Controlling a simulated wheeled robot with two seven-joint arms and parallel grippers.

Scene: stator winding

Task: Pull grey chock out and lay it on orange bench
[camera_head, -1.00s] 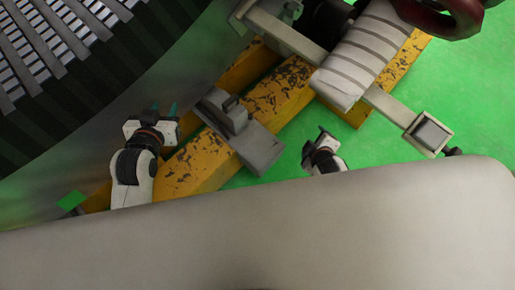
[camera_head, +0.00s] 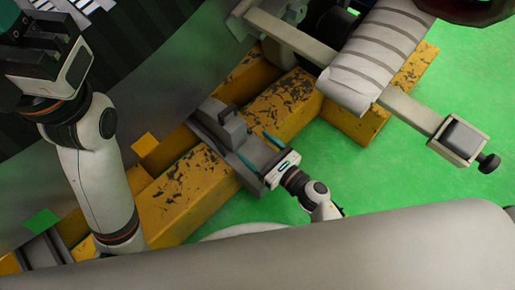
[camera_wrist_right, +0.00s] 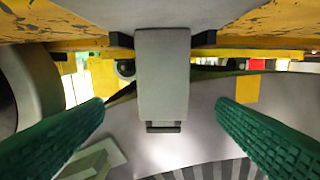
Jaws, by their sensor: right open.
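The grey chock (camera_head: 228,128) sits across the worn yellow-orange beams, against the big round stator housing (camera_head: 165,80). It has a raised block on a flat grey plate. My right gripper (camera_head: 259,151) is open at its near end, one teal finger on each side. In the right wrist view the chock (camera_wrist_right: 163,75) stands between the two green fingers (camera_wrist_right: 160,105), with a visible gap on both sides. My left gripper (camera_head: 45,45) is raised at the upper left over the housing; its fingertips are not clear. No separate orange bench is identifiable; the beams (camera_head: 180,200) are yellow-orange.
A wrapped white roll (camera_head: 380,55) lies across a grey bar (camera_head: 410,105) with a square end clamp (camera_head: 458,140) at the right. A small orange square (camera_head: 144,145) and a green square (camera_head: 41,220) show near the housing.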

